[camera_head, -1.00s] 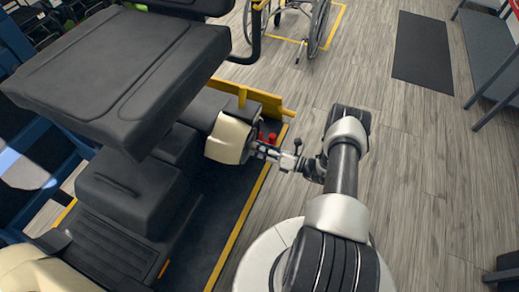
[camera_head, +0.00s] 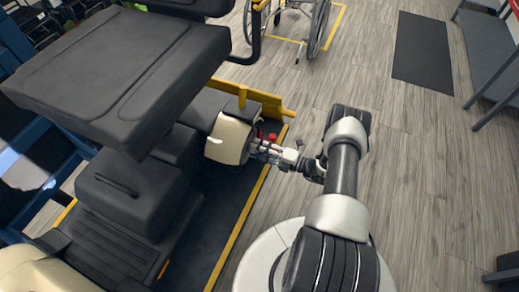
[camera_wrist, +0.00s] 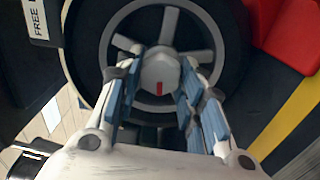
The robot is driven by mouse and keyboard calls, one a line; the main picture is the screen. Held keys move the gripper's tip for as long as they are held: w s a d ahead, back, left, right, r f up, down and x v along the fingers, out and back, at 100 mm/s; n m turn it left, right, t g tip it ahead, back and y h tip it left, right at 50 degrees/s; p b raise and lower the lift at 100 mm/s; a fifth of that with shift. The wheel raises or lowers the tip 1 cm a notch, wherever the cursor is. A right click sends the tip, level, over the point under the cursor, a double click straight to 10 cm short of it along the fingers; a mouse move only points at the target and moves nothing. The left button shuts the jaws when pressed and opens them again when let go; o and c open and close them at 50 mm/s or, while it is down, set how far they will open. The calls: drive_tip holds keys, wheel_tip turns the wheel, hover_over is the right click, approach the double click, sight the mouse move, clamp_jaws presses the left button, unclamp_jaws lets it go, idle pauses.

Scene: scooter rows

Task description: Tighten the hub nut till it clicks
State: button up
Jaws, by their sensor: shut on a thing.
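The hub nut (camera_wrist: 160,72) is a pale hexagonal nut with a red mark on its face. It sits at the centre of a spoked wheel (camera_wrist: 119,42) with a black tyre. My gripper (camera_wrist: 161,75) has its blue-padded fingers on either side of the nut, shut on it. In the head view, my gripper (camera_head: 256,147) reaches left to the wheel beside the cream fender (camera_head: 228,138) of the scooter (camera_head: 125,80). The nut itself is too small and hidden to make out there.
A red part (camera_wrist: 285,35) is close to the right of the wheel, and a "FREE" label (camera_wrist: 40,18) is at upper left. A yellow-edged platform (camera_head: 235,232) lies under the scooter. A wheelchair (camera_head: 300,25) stands at the back. The floor to the right is largely clear.

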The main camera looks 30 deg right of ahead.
drive_tip(key=shift+m, duration=0.5)
drive_tip(key=o, duration=1.1)
drive_tip(key=shift+c, duration=0.2)
drive_tip(key=v, duration=1.2)
